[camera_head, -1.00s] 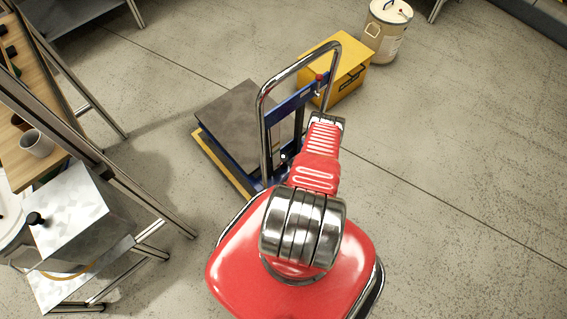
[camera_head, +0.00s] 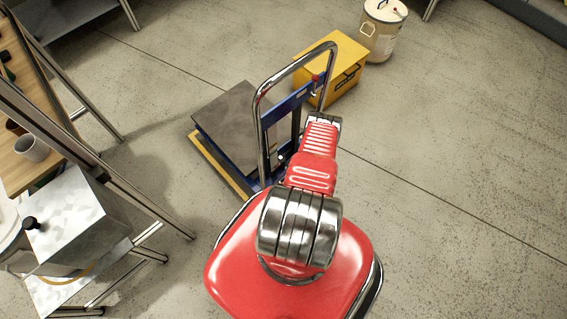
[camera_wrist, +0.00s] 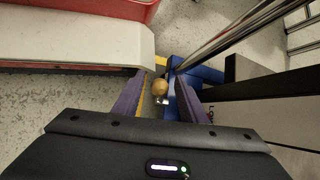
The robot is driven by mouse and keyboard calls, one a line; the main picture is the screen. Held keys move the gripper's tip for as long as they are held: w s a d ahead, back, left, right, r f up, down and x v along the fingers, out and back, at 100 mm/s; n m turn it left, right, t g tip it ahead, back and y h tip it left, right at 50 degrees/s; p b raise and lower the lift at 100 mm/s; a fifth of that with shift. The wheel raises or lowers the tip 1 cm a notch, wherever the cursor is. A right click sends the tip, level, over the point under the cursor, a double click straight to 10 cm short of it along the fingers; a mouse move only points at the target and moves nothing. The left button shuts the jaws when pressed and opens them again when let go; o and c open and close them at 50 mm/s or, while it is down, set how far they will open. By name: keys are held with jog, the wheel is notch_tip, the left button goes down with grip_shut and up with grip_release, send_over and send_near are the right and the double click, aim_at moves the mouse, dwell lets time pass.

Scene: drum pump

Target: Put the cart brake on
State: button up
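The cart (camera_head: 225,120) is a blue lift cart with a dark platform, a yellow-edged lower frame and a tall chrome push handle (camera_head: 259,125). A small red-topped part (camera_head: 316,78) sits high on its blue upright. In the wrist view, my gripper (camera_wrist: 163,80) is open, with its two purple fingers apart. A round brass-coloured knob (camera_wrist: 160,88) shows in the gap between them, beside the blue cart frame (camera_wrist: 208,74). I cannot tell whether a finger touches it or whether it is the brake. In the head view, my red arm hides my gripper and the cart's near lower end.
A yellow box (camera_head: 345,88) and a cream drum (camera_head: 382,35) stand beyond the cart. A metal-framed bench with a cup (camera_head: 32,147) and a metal box (camera_head: 75,225) are at the left. The floor on the right is clear.

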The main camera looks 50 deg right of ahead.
jog(key=v, duration=1.3)
jog(key=shift+s+d+r, duration=0.15)
jog(key=shift+d, duration=0.05)
